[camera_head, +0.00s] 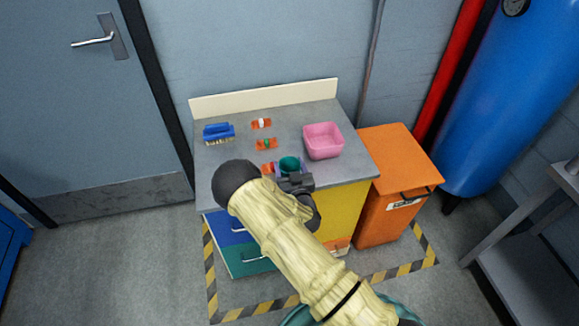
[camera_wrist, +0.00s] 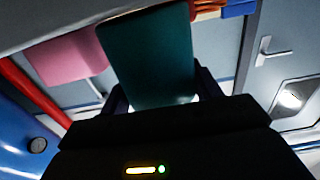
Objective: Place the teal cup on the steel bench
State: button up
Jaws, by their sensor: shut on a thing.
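The teal cup (camera_head: 289,163) is at the front of the grey counter top. It shows large and dark between my two fingers in the wrist view (camera_wrist: 148,55). My gripper (camera_head: 292,174) is shut on the cup. I cannot tell whether the cup touches the counter or hangs just above it. A grey metal bench (camera_head: 520,232), which looks like the steel bench, stands at the right edge of the head view, well away from my gripper. Only part of it shows.
The counter (camera_head: 230,165) also bears a pink bin (camera_head: 323,141), a blue brush (camera_head: 218,131) and small orange pieces (camera_head: 266,144). An orange bin (camera_head: 394,190) stands right of it. A blue tank (camera_head: 515,85) stands behind. Floor between the orange bin and bench is clear.

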jog(key=shift+f, duration=0.2)
jog(key=o, duration=1)
jog(key=shift+r, duration=0.1)
jog(key=shift+r, duration=0.2)
jog(key=b+v, duration=0.1)
jog(key=v, duration=1.1)
